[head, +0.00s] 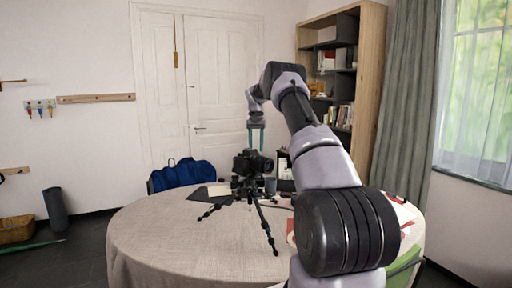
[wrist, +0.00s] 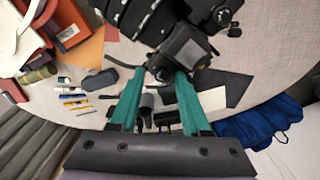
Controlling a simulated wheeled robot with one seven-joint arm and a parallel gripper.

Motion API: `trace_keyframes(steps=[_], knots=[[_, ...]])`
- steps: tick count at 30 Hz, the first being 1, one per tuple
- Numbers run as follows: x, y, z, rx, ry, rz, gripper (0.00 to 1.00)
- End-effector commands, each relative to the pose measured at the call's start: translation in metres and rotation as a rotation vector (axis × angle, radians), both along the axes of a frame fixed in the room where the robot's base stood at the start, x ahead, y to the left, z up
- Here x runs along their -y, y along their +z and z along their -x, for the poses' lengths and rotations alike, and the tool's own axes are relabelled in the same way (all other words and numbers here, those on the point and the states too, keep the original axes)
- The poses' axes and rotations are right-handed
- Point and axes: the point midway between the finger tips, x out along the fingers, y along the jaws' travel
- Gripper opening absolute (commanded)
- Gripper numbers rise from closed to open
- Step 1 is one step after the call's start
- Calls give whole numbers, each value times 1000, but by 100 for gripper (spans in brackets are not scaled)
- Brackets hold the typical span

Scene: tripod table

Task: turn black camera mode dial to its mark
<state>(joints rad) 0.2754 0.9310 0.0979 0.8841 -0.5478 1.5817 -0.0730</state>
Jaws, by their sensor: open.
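The black camera (head: 250,166) sits upright on a small black tripod (head: 262,218) on the table. In the wrist view, the camera (wrist: 182,42) fills the top middle, with its ribbed lens at the upper left. A small round black part with a pale mark, perhaps the mode dial (wrist: 222,15), shows at the top edge. In the head view the dial is too small to make out. My gripper (head: 256,133) points down from above the camera. Its two teal fingers are apart and empty in the wrist view (wrist: 160,76), with the tips near the camera's raised middle part.
The round table (head: 160,235) has a pale cloth, bare at the front left. A dark flat sheet (wrist: 230,85), a grey case (wrist: 101,81) and several small tools lie around the tripod. A blue bag (head: 183,175) is behind the table. My arm hides the table's right side.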

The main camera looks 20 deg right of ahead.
Motion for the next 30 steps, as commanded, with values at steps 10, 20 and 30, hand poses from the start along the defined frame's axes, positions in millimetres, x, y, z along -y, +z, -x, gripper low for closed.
trace_keyframes(steps=[10, 20, 30], knots=[[-3, 0, 0, 0, -111, -5, 53], [-2, 45, -1, 2, -241, -3, 53], [-1, 99, -1, 2, -241, -2, 53]])
